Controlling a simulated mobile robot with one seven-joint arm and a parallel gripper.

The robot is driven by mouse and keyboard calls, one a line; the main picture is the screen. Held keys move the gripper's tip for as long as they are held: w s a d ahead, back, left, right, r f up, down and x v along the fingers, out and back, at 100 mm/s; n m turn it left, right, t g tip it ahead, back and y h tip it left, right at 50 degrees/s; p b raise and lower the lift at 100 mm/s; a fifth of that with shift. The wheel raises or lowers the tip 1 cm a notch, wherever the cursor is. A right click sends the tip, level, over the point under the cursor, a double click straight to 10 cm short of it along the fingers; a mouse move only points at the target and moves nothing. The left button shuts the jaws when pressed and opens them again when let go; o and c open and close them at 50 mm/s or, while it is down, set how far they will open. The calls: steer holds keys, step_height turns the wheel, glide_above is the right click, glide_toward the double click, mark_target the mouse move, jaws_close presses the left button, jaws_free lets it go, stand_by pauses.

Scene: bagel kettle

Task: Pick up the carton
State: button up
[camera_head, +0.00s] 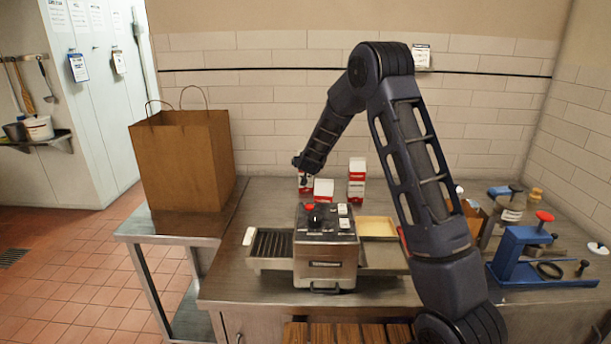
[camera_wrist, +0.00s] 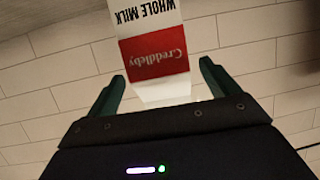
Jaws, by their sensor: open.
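Several red-and-white cartons stand at the back of the metal counter in the head view: one (camera_head: 305,186) just below my gripper, a shorter one (camera_head: 323,190) beside it, and a taller one (camera_head: 357,178) to the right. My gripper (camera_head: 304,177) hangs low over the leftmost carton and partly hides it. In the wrist view, a carton marked "WHOLE MILK" (camera_wrist: 155,48) with a red label lies ahead, tilted in the picture, its near end between the open fingertips of my gripper (camera_wrist: 161,76). A gap shows on both sides. Contact cannot be seen.
A metal machine (camera_head: 326,275) with a red knob stands in front of the cartons. A tan tray (camera_head: 377,228) lies right of it. A large paper bag (camera_head: 183,160) stands on the left side table. A blue clamp-like device (camera_head: 520,255) is at right. The tiled wall is close behind.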

steer(key=shift+x, duration=1.7)
jaws_close()
